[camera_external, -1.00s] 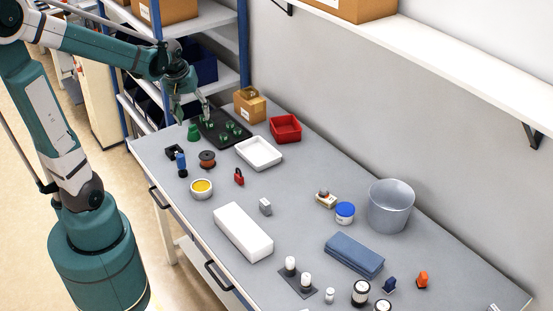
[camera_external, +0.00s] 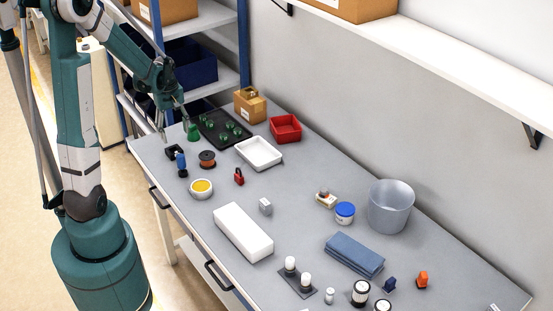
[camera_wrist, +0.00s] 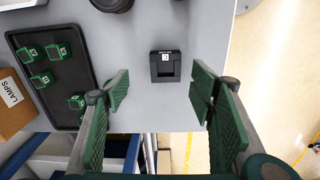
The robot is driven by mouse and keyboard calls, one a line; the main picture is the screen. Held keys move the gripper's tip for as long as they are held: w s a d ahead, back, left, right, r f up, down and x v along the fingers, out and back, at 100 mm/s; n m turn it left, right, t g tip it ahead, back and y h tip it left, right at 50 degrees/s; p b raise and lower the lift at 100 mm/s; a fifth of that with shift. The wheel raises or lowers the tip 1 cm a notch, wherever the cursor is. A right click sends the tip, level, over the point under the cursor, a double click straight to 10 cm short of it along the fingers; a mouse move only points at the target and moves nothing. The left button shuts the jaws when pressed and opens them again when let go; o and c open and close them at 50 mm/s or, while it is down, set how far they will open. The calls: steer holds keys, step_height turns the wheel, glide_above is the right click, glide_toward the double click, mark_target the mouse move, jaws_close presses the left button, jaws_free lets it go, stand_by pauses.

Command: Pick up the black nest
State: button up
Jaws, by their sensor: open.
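The black nest (camera_wrist: 165,66) is a small dark square block with a white label and a recess, lying on the grey bench top in the wrist view. In the external view the black nest (camera_external: 172,152) sits near the bench's left end, beside a blue upright item. My gripper (camera_wrist: 162,88) is open and empty, its green padded fingers spread wide to either side of the nest's line, with the nest a little beyond the tips. In the external view my gripper (camera_external: 173,121) hangs above the bench end, apart from the nest.
A black tray (camera_wrist: 72,40) with several green labelled pieces lies left of the nest in the wrist view. The bench edge is near.

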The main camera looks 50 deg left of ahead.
mark_target(170, 152)
steer(key=shift+s+a+f+n, duration=0.2)
steer(key=shift+a+f, duration=0.25)
steer(key=shift+f, duration=0.05)
steer(key=shift+s+a+f+n, duration=0.15)
steer(key=shift+a+f+n, duration=0.05)
steer(key=shift+a+f, duration=0.25)
steer(key=shift+d, duration=0.1)
steer(key=shift+f, duration=1.3)
steer(key=shift+f+b, duration=0.1)
steer(key=shift+b, duration=0.2)
steer(key=shift+s+d+f+b, duration=0.1)
steer(key=shift+f+b, duration=0.25)
steer(key=shift+f, duration=2.15)
steer(key=c, duration=1.1)
steer(key=shift+r, duration=0.1)
